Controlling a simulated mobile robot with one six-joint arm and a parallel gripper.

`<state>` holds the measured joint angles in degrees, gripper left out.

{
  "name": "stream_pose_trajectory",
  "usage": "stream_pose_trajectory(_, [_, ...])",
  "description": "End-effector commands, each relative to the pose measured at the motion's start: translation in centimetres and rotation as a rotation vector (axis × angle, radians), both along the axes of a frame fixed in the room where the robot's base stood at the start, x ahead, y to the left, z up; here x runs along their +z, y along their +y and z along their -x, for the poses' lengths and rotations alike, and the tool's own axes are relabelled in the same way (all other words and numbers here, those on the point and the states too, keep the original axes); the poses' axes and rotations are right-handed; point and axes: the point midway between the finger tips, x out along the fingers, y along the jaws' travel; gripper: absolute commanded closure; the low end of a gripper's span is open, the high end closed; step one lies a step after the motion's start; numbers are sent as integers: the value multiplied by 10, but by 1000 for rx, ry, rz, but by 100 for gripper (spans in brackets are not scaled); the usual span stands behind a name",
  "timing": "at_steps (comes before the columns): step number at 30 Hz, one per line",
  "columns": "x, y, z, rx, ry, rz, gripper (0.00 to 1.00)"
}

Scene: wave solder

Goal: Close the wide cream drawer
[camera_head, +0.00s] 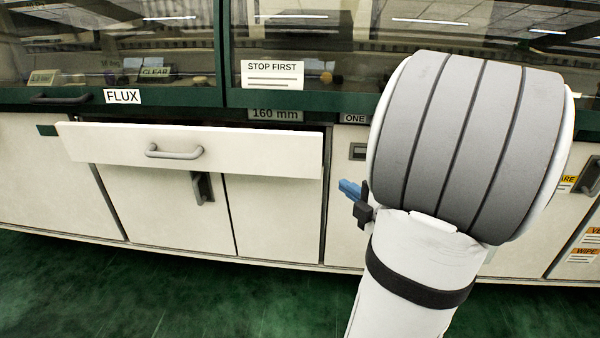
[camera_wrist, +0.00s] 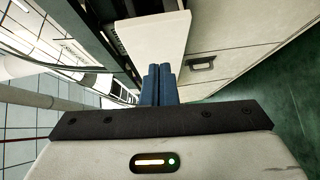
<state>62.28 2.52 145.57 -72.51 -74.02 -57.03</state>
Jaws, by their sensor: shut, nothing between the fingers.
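The wide cream drawer (camera_head: 225,151) stands pulled out from the cabinet in the head view, with a grey bar handle (camera_head: 174,152) on its front. Its cream front panel also shows in the wrist view (camera_wrist: 157,42), above and beyond the fingers. My gripper (camera_head: 350,189) shows as blue fingertips to the right of the drawer in the head view, partly hidden by my arm. In the wrist view my gripper's two blue fingers (camera_wrist: 157,85) are together with nothing between them. They overlap the drawer panel's near end in that picture; I cannot tell whether they touch it.
Cream cabinet doors (camera_head: 275,215) are below the drawer, one with a dark handle (camera_head: 202,188). Above is a green-framed glass enclosure with a STOP FIRST sign (camera_head: 272,75) and a FLUX label (camera_head: 122,97). The green floor (camera_head: 190,285) in front is clear.

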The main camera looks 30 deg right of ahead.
Motion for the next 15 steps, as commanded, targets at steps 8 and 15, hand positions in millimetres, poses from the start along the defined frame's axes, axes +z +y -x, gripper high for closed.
stream_pose_trajectory(8, [-10,5,16,83,-87,36,100])
stream_pose_trajectory(15, [-10,11,-14,87,-87,37,100])
